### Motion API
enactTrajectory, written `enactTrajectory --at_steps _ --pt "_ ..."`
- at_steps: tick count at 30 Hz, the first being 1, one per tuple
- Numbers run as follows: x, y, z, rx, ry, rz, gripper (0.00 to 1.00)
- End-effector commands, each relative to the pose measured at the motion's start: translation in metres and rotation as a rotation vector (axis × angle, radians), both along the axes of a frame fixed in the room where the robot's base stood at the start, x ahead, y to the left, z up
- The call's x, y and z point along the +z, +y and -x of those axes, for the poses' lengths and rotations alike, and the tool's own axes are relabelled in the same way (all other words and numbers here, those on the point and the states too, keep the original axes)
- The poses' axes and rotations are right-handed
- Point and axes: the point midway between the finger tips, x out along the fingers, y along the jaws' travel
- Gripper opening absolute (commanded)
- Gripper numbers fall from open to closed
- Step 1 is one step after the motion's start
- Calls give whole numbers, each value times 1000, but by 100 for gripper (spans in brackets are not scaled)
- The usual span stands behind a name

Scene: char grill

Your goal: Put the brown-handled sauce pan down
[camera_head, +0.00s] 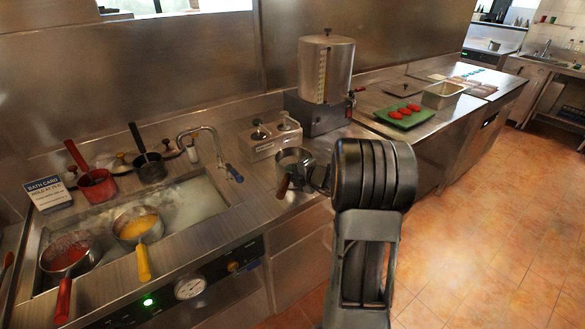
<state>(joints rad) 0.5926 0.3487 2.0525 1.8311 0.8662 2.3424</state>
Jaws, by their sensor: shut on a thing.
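The brown-handled sauce pan (294,157) is at the counter's front edge, right of the sink, with its mouth facing up. Its brown handle (283,187) points toward the front. My gripper (314,180) is shut on the pan at its right side, and my dark arm hides part of the grip. I cannot tell whether the pan's base touches the counter.
The sink bath (190,205) holds a red-handled pan (64,262) and a yellow-handled pan (138,228). A bottle caddy (270,138) and a steel dispenser (325,80) stand behind the held pan. A green tray (405,116) lies farther right. Bare counter (258,192) shows left of the pan.

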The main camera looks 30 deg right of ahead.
Motion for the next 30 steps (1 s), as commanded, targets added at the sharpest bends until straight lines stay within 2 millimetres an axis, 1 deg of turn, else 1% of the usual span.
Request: enactTrajectory --at_steps 13,14,21,30 --pt "-1 0 -1 0 -8 2 0" --pt "-4 0 0 0 -1 0 26" --pt "-4 0 0 0 -1 0 48" --pt "-1 0 1 -1 -1 0 49"
